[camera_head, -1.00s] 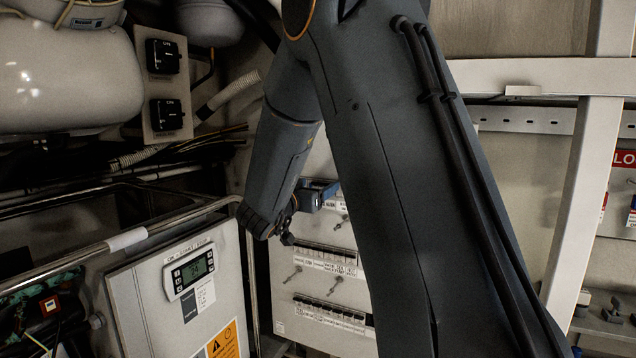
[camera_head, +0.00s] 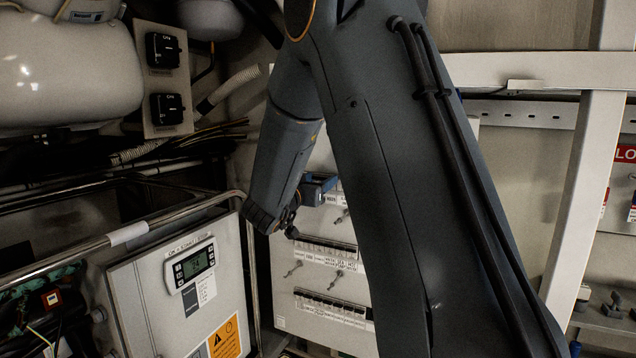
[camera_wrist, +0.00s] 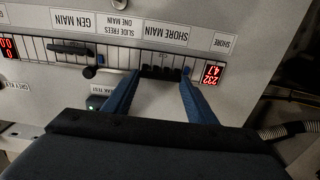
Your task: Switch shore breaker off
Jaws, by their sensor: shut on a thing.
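The shore main breaker (camera_wrist: 161,72) is a wide black block in the top row of a pale panel, below a label that reads like SHORE MAIN. My gripper (camera_wrist: 160,77) has its two blue fingers on either side of this block, shut on it. The fingertips hide its side edges, and I cannot tell its on or off position. A red-lit display (camera_wrist: 212,74) sits just right of it. In the head view my gripper (camera_head: 291,232) is small and dark against the breaker panel (camera_head: 289,318), and the breaker is hidden there.
The generator main breaker (camera_wrist: 72,50) and a slide knob (camera_wrist: 89,72) are left of my fingers. In the head view a metal rail (camera_head: 185,216) and a controller box (camera_head: 150,310) stand left of my arm. A white post (camera_head: 585,190) is at right.

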